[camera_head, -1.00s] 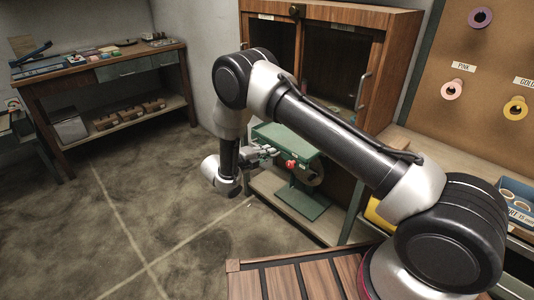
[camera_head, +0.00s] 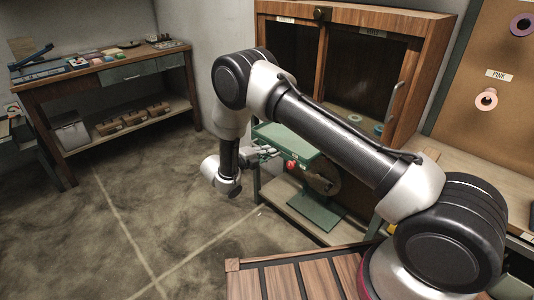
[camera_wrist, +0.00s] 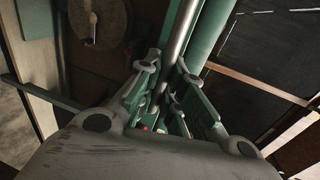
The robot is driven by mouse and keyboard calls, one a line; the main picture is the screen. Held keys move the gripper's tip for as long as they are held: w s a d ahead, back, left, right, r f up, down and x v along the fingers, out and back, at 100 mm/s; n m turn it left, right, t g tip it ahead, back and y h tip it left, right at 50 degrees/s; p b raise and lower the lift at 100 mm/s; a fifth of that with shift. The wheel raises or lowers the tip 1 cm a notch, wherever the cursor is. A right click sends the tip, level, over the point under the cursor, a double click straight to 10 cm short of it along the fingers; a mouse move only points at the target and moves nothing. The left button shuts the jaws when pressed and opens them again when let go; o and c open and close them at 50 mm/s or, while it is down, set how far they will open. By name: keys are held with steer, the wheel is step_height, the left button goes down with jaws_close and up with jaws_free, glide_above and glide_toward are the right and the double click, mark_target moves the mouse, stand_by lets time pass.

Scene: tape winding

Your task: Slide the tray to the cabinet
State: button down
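A wooden cabinet (camera_head: 440,45) with dark glazed doors stands at the upper right of the head view. I cannot pick out a tray with certainty in either view. My gripper (camera_head: 270,152) is at the left end of a green bench machine (camera_head: 300,142), in front of the cabinet. In the wrist view the fingers of my gripper (camera_wrist: 166,62) come close together, with a metal rod and green parts between or behind them. I cannot tell whether they touch or grip anything.
A workbench (camera_head: 120,72) with small items and a lower shelf stands at the back left. A pegboard (camera_head: 465,100) with a pink tape roll (camera_head: 486,98) is at the right. A slatted wooden surface (camera_head: 300,278) is in front. The floor (camera_head: 130,230) at left is clear.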

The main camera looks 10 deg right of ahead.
steer(key=c, duration=1.7)
jaws_free()
steer(key=shift+w+a, duration=0.25)
steer(key=shift+a, duration=0.05)
steer(key=shift+c, duration=0.2)
steer(key=shift+o, duration=1)
steer(key=shift+d, duration=0.1)
steer(key=shift+s, duration=0.1)
steer(key=v, duration=1.2)
